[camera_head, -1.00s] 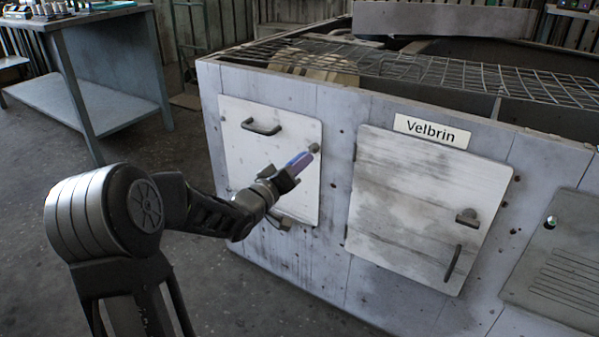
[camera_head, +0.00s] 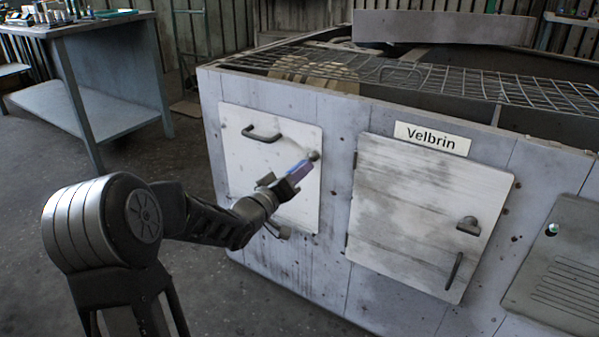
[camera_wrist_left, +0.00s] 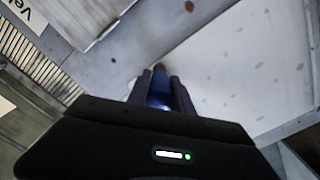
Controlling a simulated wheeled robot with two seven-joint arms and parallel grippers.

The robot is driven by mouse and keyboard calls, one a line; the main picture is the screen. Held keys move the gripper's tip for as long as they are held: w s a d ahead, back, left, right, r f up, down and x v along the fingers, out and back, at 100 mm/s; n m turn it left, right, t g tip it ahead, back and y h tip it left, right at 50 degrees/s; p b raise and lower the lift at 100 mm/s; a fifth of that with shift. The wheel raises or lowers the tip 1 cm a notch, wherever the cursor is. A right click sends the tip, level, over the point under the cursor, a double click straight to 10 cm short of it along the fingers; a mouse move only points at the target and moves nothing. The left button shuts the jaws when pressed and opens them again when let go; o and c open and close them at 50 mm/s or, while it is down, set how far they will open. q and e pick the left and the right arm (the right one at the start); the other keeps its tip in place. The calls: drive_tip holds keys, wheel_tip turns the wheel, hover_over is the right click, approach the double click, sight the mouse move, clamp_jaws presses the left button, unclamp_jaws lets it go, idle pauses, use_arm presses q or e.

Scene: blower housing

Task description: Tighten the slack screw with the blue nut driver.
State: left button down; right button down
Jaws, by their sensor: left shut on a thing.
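My left gripper (camera_head: 281,187) is shut on the blue nut driver (camera_head: 299,171), in front of the right edge of the white left panel (camera_head: 270,160). The driver points up and right, towards a dark round piece (camera_head: 314,155) at that edge. I cannot tell whether this piece is the slack screw's head or the driver's socket, nor whether the driver is seated. In the left wrist view, the blue driver (camera_wrist_left: 159,90) stands between the two dark fingers, its far end close to the panel (camera_wrist_left: 235,70). My right gripper is not in view.
The grey housing carries a second white door (camera_head: 425,210) with a latch and handle, under the "Velbrin" label (camera_head: 432,138). A wire mesh (camera_head: 450,75) covers its top. A blue-grey bench (camera_head: 105,75) stands at the back left. The floor between is clear.

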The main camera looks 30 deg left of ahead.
use_arm(q)
drive_tip(key=shift+s, duration=1.4)
drive_tip(key=shift+s, duration=0.1)
drive_tip(key=s+p, duration=0.1)
drive_tip(key=s, duration=0.8)
drive_tip(key=shift+s+d+p, duration=0.15)
drive_tip(key=shift+s+p, duration=0.25)
